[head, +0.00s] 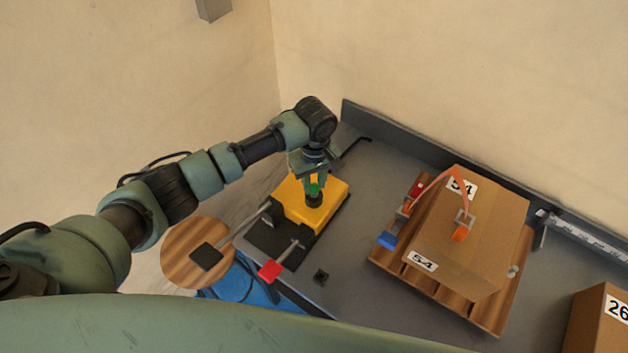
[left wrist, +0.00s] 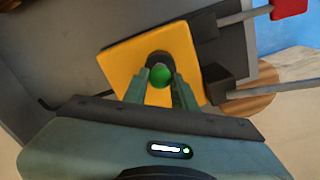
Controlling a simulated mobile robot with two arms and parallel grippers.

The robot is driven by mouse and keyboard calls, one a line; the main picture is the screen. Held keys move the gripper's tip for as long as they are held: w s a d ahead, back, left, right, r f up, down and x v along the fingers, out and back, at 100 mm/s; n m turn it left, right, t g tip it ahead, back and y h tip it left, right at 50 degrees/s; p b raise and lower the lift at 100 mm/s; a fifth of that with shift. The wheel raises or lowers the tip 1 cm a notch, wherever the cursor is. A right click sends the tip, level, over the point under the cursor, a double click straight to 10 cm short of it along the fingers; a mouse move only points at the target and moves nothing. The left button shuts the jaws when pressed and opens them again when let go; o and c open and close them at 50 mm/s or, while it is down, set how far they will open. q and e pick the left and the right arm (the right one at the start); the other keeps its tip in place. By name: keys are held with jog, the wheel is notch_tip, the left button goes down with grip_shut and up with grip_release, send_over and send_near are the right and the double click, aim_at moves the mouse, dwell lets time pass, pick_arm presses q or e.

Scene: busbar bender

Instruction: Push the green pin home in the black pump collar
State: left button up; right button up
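The green pin (head: 315,188) stands in the black pump collar (head: 314,200) on top of the yellow pump block (head: 330,207). In the left wrist view its round green head (left wrist: 160,76) shows with the dark collar (left wrist: 158,58) around its far side. My left gripper (head: 313,179) points down over the pin. Its two fingers (left wrist: 160,83) lie close along both sides of the head; whether they press on it I cannot tell. The pin's shank is hidden, so its depth in the collar does not show. My right gripper is not in view.
Levers with a red handle (head: 270,271) and a black pad (head: 206,257) stick out from the block's base. A cardboard box (head: 490,220) sits on a wooden pallet (head: 390,254) to the right. A raised edge (head: 400,137) runs along the back of the grey bench.

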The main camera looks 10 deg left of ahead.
aim_at(314, 186)
pick_arm(q)
jog(key=o, duration=0.5)
notch_tip(314, 186, up, 7)
jog(key=shift+f+b, duration=0.15)
jog(key=shift+b, duration=0.85)
jog(key=shift+r, duration=0.5)
jog(key=shift+f, duration=0.1)
